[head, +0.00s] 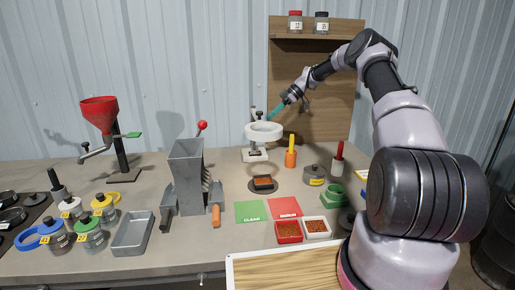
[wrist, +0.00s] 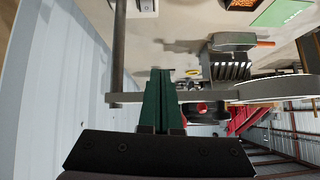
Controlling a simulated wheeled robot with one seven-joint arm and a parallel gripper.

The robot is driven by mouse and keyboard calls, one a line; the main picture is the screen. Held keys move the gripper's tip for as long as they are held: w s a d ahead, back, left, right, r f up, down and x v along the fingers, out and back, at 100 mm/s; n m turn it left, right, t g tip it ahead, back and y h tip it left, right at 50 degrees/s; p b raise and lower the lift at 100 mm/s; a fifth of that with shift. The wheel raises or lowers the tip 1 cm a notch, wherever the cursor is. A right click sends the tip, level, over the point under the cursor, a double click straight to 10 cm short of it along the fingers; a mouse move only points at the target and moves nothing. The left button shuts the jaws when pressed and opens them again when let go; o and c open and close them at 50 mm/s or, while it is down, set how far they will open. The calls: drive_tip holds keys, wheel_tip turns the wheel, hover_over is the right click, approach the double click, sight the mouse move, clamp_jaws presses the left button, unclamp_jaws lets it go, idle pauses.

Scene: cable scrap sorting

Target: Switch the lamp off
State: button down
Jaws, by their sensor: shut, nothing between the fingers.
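The lamp (head: 264,131) is a white ring head on a stand, at the back middle of the bench in the head view. Whether it is lit I cannot tell. In the wrist view its pale head (wrist: 275,88) is at the right, with a grey bar running left to a post. My gripper (head: 270,117) reaches down from the upper right, just behind and above the ring head. Its green fingers (wrist: 160,74) are shut and empty, and overlap the bar in the wrist view. Contact is unclear.
A grey hopper machine (head: 186,175) with a red-knobbed lever stands left of the lamp. An orange holder (head: 291,158) with a yellow handle is close on its right. A wooden back panel with a shelf (head: 318,29) rises behind. Green and red mats lie in front.

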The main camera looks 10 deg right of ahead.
wheel_tip(320, 180, down, 6)
drive_tip(key=w+d+n+y, duration=0.1)
drive_tip(key=w+d, duration=0.1)
drive_tip(key=shift+d, duration=0.35)
drive_tip(key=shift+r, duration=0.1)
hover_over(257, 152)
drive_tip(key=d, duration=0.1)
drive_tip(key=f, duration=0.5)
drive_tip(key=shift+d+f, duration=0.2)
drive_tip(key=shift+f, duration=0.05)
drive_tip(key=f, duration=0.1)
drive_tip(key=a+f, duration=0.1)
drive_tip(key=f, duration=0.1)
drive_tip(key=shift+f, duration=0.7)
drive_tip(key=shift+a, duration=0.1)
